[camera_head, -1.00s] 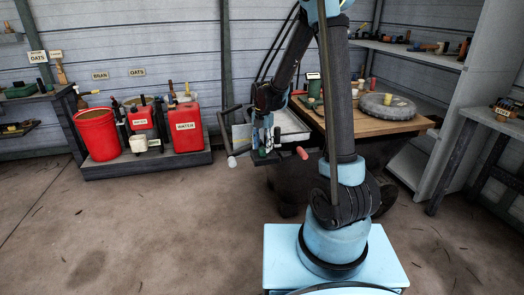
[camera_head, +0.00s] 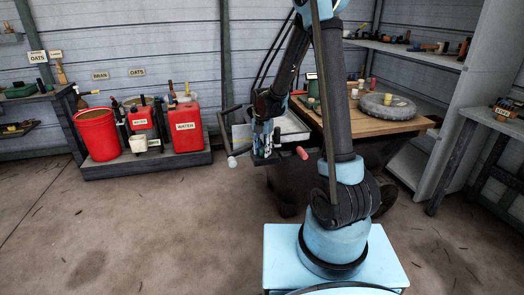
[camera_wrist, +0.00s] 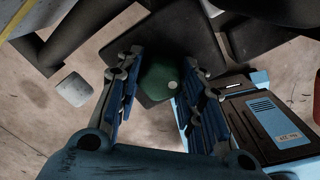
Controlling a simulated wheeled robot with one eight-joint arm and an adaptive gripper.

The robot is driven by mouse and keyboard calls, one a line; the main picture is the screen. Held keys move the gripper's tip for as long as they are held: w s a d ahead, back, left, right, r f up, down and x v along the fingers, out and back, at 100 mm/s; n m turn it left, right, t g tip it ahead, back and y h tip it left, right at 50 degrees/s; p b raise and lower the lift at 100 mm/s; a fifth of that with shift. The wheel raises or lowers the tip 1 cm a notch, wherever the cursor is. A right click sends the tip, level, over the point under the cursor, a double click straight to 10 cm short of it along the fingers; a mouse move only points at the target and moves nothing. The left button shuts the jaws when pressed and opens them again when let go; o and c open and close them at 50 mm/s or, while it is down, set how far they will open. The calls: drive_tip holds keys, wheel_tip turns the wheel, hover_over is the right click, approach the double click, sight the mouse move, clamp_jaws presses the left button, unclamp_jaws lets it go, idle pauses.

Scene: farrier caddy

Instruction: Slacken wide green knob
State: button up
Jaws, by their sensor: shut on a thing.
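The green knob (camera_wrist: 159,77) is in the wrist view, wide and dark green with a pale dot near its right side. It sits over a dark plate (camera_wrist: 190,52). My gripper (camera_wrist: 160,92) has its two blue-padded fingers on either side of the knob and is shut on it. The fingers hide the knob's left and right edges. In the head view my gripper (camera_head: 263,151) is at the left end of the dark cart under the wooden top, and I cannot make out the knob clearly there.
A dark crank bar with a white grip (camera_head: 232,161) stands just left of my gripper; the grip shows in the wrist view (camera_wrist: 73,88). A red handle (camera_head: 302,153) is to the right. A blue labelled box (camera_wrist: 275,120) lies close to the right finger. Open floor is in front.

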drive_tip(key=n, duration=0.9)
drive_tip(key=shift+a, duration=0.1)
idle(0.4)
drive_tip(key=o, duration=1.1)
drive_tip(key=shift+m, duration=0.3)
drive_tip(key=m, duration=0.3)
drive_tip(key=shift+m, duration=1.3)
